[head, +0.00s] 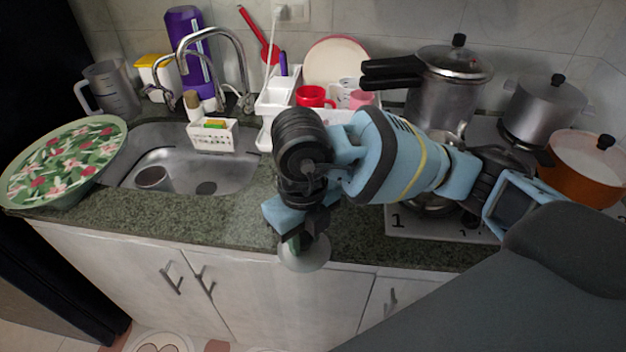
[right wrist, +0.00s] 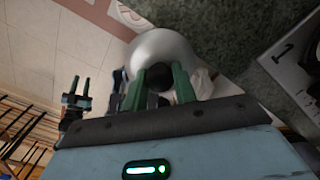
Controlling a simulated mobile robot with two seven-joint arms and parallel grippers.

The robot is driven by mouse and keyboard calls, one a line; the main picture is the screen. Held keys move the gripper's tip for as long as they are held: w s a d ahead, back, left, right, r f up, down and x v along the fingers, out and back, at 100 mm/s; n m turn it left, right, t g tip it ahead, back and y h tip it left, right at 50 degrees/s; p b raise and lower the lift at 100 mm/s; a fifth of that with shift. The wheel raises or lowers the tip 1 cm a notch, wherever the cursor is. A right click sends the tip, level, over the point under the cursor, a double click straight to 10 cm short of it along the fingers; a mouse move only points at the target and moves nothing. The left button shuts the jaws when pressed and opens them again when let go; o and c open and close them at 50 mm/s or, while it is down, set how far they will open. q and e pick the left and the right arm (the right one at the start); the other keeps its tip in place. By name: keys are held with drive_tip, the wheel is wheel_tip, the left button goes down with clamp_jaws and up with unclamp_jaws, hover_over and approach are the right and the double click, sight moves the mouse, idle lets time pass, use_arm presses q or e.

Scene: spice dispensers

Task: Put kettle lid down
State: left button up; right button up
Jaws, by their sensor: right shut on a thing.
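The kettle lid (head: 305,256) is a small round silvery disc. It hangs in the air in front of the counter's front edge in the head view, with the lower cabinet doors behind it. My right gripper (head: 296,236) is shut on its knob. In the right wrist view the lid (right wrist: 163,48) shows as a grey dome, with its dark knob between the green fingers of my right gripper (right wrist: 159,84). A shiny metal vessel (head: 432,204) on the stove is mostly hidden by my right arm. My left gripper (right wrist: 79,91) shows small in the right wrist view, its green fingers apart.
The granite counter (head: 240,226) is clear left of my right arm. The sink (head: 225,165) holds a cup. A floral tray (head: 62,160) stands at left. A dish rack (head: 275,105) stands behind. A pressure cooker (head: 440,100) and other pots are at right.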

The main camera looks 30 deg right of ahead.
drive_tip(key=shift+w+r, duration=0.1)
drive_tip(key=shift+w, duration=0.15)
drive_tip(key=w, duration=0.5)
drive_tip(key=w+f, duration=0.1)
drive_tip(key=w, duration=0.4)
drive_tip(key=w+b, duration=0.1)
drive_tip(key=w, duration=0.3)
drive_tip(key=shift+w+f, duration=0.2)
drive_tip(key=shift+w, duration=0.2)
drive_tip(key=shift+w, duration=0.1)
drive_tip(key=shift+w, duration=0.25)
drive_tip(key=shift+f, duration=1.75)
drive_tip(key=shift+f, duration=0.1)
drive_tip(key=shift+f, duration=0.1)
drive_tip(key=o, duration=1.1)
drive_tip(key=shift+c, duration=0.2)
